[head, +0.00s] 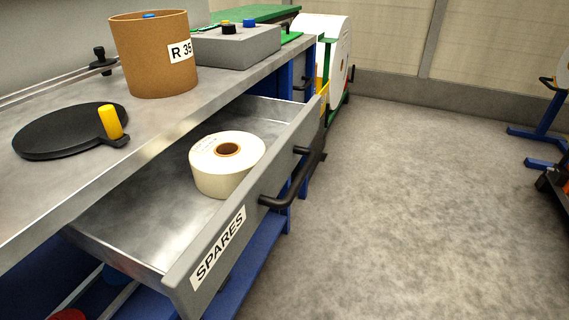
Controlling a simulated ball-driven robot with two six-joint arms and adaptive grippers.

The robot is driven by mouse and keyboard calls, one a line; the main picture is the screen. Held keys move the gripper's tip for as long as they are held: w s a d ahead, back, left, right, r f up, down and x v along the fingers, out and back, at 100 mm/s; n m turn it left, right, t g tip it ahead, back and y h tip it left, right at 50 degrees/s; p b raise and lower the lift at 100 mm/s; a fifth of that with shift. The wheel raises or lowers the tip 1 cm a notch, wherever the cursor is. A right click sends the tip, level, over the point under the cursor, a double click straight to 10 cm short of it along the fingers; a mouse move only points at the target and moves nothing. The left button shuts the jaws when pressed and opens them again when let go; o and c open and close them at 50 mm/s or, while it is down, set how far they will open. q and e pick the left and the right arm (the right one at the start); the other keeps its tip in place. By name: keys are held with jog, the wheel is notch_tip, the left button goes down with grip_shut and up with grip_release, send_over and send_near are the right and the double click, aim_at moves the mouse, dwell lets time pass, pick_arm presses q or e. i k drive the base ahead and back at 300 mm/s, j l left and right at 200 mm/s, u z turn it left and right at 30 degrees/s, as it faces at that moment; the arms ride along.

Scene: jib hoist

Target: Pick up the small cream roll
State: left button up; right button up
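The small cream roll (208,177) lies flat in the open drawer (125,238), with its brown core hole (228,150) facing up. The drawer is grey metal, carries a SPARES label and has a dark bar handle (287,180) on its front. The roll sits close to the drawer's front wall, with bare drawer floor to its left. Neither of my grippers is in the head view.
Above the drawer, the bench top (75,180) holds a brown R 35 cylinder (145,65), a black disc with a yellow knob (65,132) and a grey button box (235,48). A large white roll (318,27) stands beyond.

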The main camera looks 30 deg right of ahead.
aim_at(219, 162)
jog(key=l+u, duration=0.15)
jog(key=u, duration=0.25)
jog(key=l+u, duration=0.15)
jog(key=u, duration=0.3)
jog(key=l+u, duration=0.1)
jog(key=u, duration=0.3)
jog(key=l+u, duration=0.15)
jog(key=u, duration=0.3)
jog(key=k+l+u, duration=0.6)
jog(key=k+l, duration=0.55)
